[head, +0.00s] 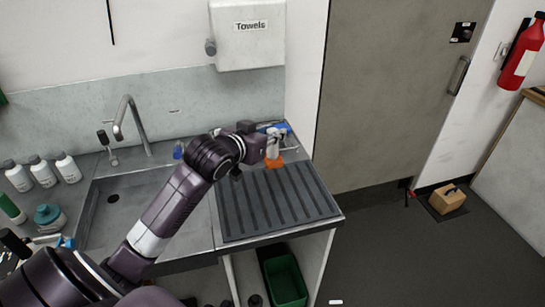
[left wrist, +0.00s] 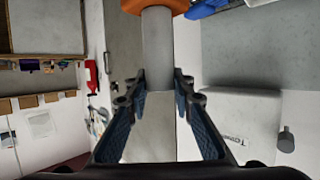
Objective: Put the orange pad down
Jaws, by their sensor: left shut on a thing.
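The orange pad (head: 275,163) is a small orange piece at the lower end of a pale grey cylindrical grip. It is at the back of the ribbed drainboard (head: 245,236) in the head view; I cannot tell whether it touches the surface. In the left wrist view the orange part (left wrist: 160,4) shows at the top edge, with the grey cylinder running down between my fingers. My left gripper (head: 270,146) is shut on this cylinder; it also shows in the left wrist view (left wrist: 156,80). My right gripper is not in view.
A blue item (head: 284,128) lies just behind the pad. The sink (head: 128,208) with a tap (head: 133,120) is to the left, with several white bottles (head: 42,170) beyond. A towel dispenser (head: 247,45) hangs above. The ribbed drainboard looks bare.

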